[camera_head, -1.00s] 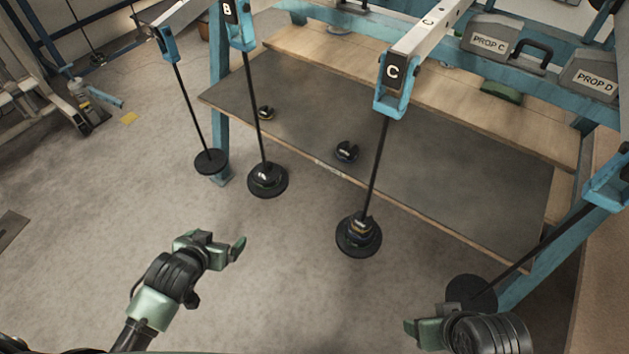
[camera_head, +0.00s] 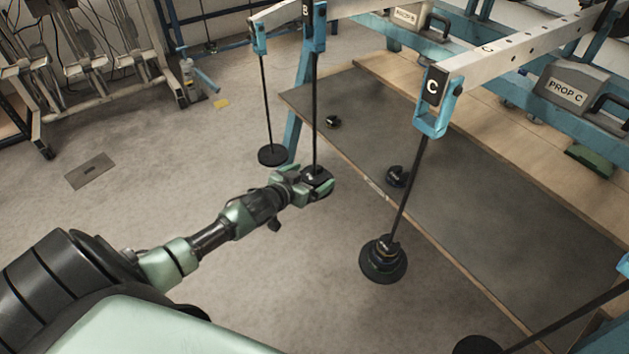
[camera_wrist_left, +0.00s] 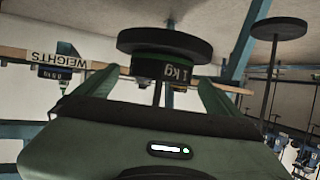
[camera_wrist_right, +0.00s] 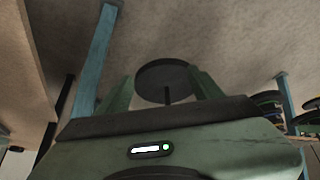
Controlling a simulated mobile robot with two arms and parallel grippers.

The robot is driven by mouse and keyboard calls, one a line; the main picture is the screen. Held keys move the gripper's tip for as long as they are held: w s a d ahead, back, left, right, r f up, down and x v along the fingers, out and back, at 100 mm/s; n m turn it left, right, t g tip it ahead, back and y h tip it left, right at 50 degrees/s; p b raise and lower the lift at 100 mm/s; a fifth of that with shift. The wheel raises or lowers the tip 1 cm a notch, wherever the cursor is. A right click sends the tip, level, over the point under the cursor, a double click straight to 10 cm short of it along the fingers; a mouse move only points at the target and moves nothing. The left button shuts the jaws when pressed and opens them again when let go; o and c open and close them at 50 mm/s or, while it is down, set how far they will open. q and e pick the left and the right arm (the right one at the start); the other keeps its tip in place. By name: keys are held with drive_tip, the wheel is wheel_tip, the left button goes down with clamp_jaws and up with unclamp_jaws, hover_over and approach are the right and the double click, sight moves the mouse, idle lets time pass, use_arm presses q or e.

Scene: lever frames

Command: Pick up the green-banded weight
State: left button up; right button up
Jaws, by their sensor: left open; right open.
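A black 1 kg weight (camera_wrist_left: 163,69) with a thin green line on its edge sits against the round base plate (camera_wrist_left: 165,43) of hanger B's rod. In the head view this weight (camera_head: 317,175) is partly hidden by my left gripper (camera_head: 318,184). In the left wrist view my left gripper (camera_wrist_left: 160,92) is open, its fingers to either side of the weight and rod; contact cannot be told. My right gripper (camera_wrist_right: 163,88) shows only in its wrist view, open, with a bare hanger plate (camera_wrist_right: 167,80) beyond its fingertips.
Hanger C's rod carries stacked weights (camera_head: 384,254) to the right. Another hanger plate (camera_head: 272,155) hangs behind left. Two loose weights, a far one (camera_head: 333,121) and a nearer one (camera_head: 397,177), sit on the dark table mat (camera_head: 460,190). Open floor lies left.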

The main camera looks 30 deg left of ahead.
use_arm(q)
drive_tip(key=shift+x, duration=1)
use_arm(e)
drive_tip(key=w, duration=0.1)
drive_tip(key=w+r+t, duration=0.1)
drive_tip(key=w+a+t, duration=0.1)
drive_tip(key=shift+w+a+r+y, duration=0.1)
drive_tip(key=shift+w+r+y, duration=0.2)
drive_tip(key=shift+w, duration=0.1)
use_arm(q)
clamp_jaws()
drive_tip(key=shift+r, duration=0.15)
